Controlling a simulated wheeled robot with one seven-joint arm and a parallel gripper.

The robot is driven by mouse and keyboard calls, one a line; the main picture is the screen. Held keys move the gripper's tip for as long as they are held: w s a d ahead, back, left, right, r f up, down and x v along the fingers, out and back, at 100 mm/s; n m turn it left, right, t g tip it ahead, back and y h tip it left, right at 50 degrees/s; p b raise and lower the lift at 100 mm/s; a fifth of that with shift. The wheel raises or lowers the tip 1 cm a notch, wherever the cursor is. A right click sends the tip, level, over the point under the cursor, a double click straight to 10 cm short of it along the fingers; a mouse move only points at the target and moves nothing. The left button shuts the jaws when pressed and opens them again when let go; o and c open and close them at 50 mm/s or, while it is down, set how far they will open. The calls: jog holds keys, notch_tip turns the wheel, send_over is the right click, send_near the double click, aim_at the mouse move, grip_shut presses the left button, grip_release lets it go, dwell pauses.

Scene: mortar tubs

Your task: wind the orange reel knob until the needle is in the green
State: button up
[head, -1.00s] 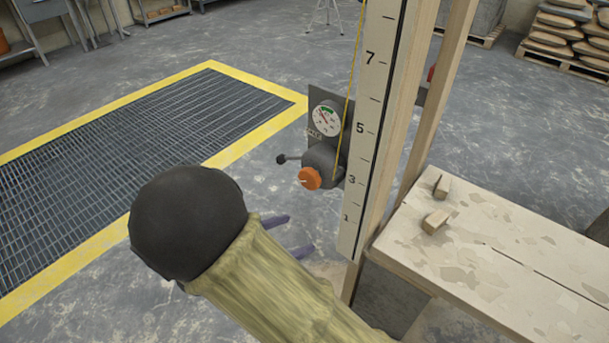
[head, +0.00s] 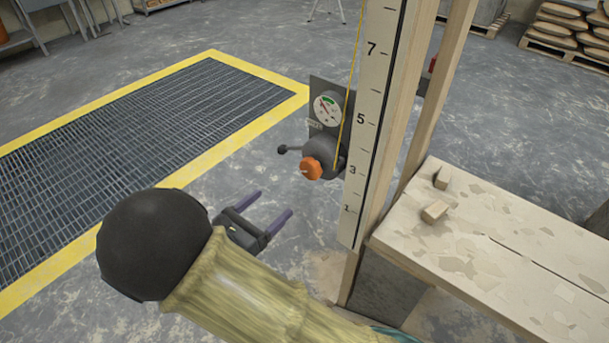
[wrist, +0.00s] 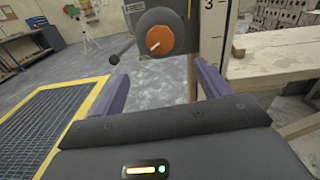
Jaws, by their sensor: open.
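The orange reel knob (head: 311,168) sits on the front of a dark grey reel (head: 324,152) fixed to the post. In the wrist view the knob (wrist: 159,40) carries a pale line and shows above and between my fingers. A round white gauge (head: 327,109) with a green band near its top is above the reel. Its red needle points to the upper left, seemingly outside the green. My gripper (head: 272,207) is open and empty, its purple fingers apart, below and left of the knob and not touching it.
A black-knobbed lever (head: 283,149) sticks out left of the reel. A yellow cord (head: 348,90) runs up beside the numbered board (head: 371,110). A workbench (head: 470,240) with wood blocks stands at right. A yellow-edged floor grate (head: 150,130) lies at left.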

aim_at(307, 172)
jog(key=b+x, duration=0.2)
jog(key=x, duration=1.1)
jog(key=shift+w+d, duration=0.1)
jog(key=c, duration=1)
jog(key=shift+m, duration=0.4)
jog(key=m+b, duration=0.2)
jog(key=m, duration=0.3)
jog(key=shift+f, duration=0.15)
jog(key=m+b, duration=0.3)
jog(key=m, duration=0.1)
jog(key=shift+m+b, duration=0.5)
jog(key=shift+m, duration=0.5)
